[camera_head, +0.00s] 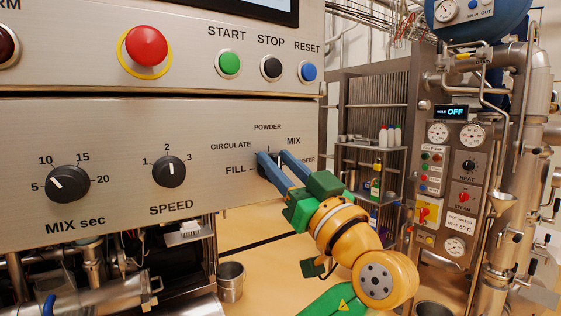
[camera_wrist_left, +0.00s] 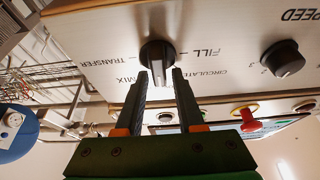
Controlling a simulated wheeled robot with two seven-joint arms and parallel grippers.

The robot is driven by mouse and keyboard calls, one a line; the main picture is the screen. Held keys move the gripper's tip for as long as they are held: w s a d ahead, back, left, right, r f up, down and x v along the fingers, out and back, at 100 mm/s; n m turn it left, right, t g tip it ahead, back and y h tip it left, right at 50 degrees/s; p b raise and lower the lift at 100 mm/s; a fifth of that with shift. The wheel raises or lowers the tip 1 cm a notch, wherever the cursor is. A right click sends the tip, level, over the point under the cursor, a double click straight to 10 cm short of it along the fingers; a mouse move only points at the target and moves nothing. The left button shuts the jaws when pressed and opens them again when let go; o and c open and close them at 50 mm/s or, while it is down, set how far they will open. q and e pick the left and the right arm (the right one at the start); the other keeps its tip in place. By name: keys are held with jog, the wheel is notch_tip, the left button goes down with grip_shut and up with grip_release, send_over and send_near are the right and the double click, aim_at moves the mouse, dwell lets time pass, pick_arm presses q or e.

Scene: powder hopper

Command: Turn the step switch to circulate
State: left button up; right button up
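The step switch is a black knob (camera_wrist_left: 157,52) on the grey metal panel, ringed by the labels FILL, CIRCULATE, POWDER, MIX and TRANSFER. The labels appear upside down in the left wrist view. A pale line shows on the knob, but I cannot tell surely which label it points to. My left gripper (camera_head: 274,156) is at the switch, with one finger on each side of it. It also shows in the left wrist view (camera_wrist_left: 159,76). The fingers stand apart, and I cannot see firm contact with the knob. In the head view they hide most of it. My right gripper is out of view.
The SPEED knob (camera_head: 169,172) and MIX sec knob (camera_head: 68,184) are left on the same panel. Above are a red emergency button (camera_head: 146,46) and START (camera_head: 229,63), STOP (camera_head: 271,67) and RESET (camera_head: 308,72) buttons. Pipes and another control panel stand at right.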

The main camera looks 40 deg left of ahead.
pick_arm(q)
grip_shut()
jog(key=shift+s+f+n+g+b, duration=0.1)
jog(key=shift+f+n+g+b, duration=0.1)
jog(key=shift+n+g+b, duration=1.05)
jog(key=n, duration=0.2)
jog(key=shift+n+y, duration=0.3)
jog(key=shift+n, duration=0.05)
jog(key=shift+s+a+r+n+g+p, duration=0.15)
jog(key=shift+n+g, duration=0.45)
jog(key=shift+n, duration=0.6)
jog(key=shift+s+d+f+n+g+p, duration=0.1)
jog(key=shift+n+g+p, duration=0.15)
jog(key=shift+n+g, duration=0.7)
jog(key=shift+s+a+r+n+g+p, duration=0.1)
jog(key=shift+n+g+p, duration=0.15)
jog(key=shift+n, duration=1.2)
jog(key=shift+g, duration=0.25)
